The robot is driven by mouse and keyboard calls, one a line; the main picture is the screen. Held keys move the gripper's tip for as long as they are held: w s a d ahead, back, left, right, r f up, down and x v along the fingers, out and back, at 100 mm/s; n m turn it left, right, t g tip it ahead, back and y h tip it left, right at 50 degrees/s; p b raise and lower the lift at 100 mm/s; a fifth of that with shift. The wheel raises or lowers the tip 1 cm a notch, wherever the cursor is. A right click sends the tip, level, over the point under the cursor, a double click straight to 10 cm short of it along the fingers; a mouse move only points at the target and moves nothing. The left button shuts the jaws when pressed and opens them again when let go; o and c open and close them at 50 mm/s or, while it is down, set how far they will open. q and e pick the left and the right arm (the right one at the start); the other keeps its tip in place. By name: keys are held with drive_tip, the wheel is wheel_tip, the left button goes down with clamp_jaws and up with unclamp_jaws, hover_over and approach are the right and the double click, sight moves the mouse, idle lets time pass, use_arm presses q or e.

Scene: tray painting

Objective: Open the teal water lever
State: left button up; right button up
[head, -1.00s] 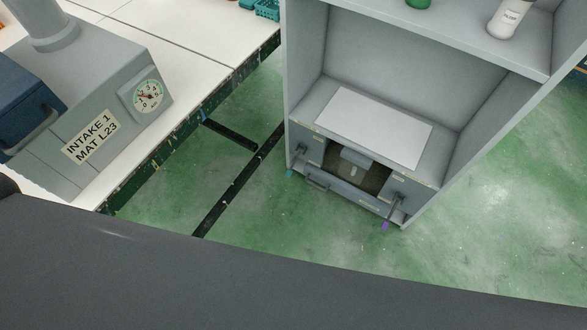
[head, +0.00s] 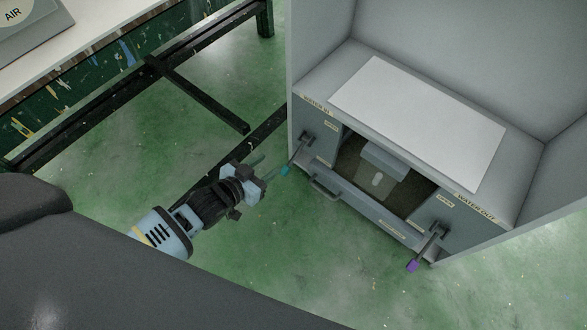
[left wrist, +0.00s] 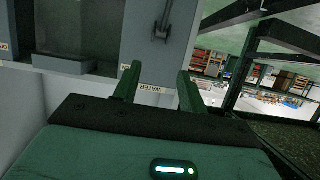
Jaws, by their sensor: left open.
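The teal-tipped water lever (head: 300,151) is on the left front of the grey cabinet, under the WATER IN label, and slants down and out to its teal tip. In the left wrist view the grey lever arm (left wrist: 164,22) shows at the top; its teal tip is out of frame. My left gripper (head: 267,168) is open and empty, just left of the teal tip, with its fingers pointing toward the cabinet. I see no clear contact. Both fingers (left wrist: 157,88) show in the left wrist view with a gap between them. My right gripper is not in view.
A purple-tipped lever (head: 429,245) is at the cabinet's right, by the WATER OUT label. A drawer handle (head: 324,190) sticks out between the levers, close to the teal one. A dark table frame (head: 200,95) stands at left. Green floor around the gripper is clear.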

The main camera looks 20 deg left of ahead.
use_arm(q)
drive_tip(key=b, duration=0.5)
approach(284, 170)
drive_tip(key=w, duration=0.2)
drive_tip(key=shift+w+d+f+b, duration=0.2)
drive_tip(key=shift+d+b, duration=0.2)
drive_tip(key=shift+d, duration=0.05)
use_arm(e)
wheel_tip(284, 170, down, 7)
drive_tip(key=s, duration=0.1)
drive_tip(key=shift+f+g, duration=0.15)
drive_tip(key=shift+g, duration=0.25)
use_arm(q)
drive_tip(key=b+x, duration=0.3)
drive_tip(key=x, duration=0.3)
drive_tip(key=shift+w+f+b, duration=0.1)
drive_tip(key=shift+f+b, duration=0.2)
drive_tip(key=shift+w+d+f+b, duration=0.2)
drive_tip(key=shift+w+d+b, duration=0.1)
drive_tip(key=shift+w, duration=0.25)
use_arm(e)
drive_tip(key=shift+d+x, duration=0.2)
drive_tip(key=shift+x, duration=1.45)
use_arm(q)
drive_tip(key=shift+c, duration=0.3)
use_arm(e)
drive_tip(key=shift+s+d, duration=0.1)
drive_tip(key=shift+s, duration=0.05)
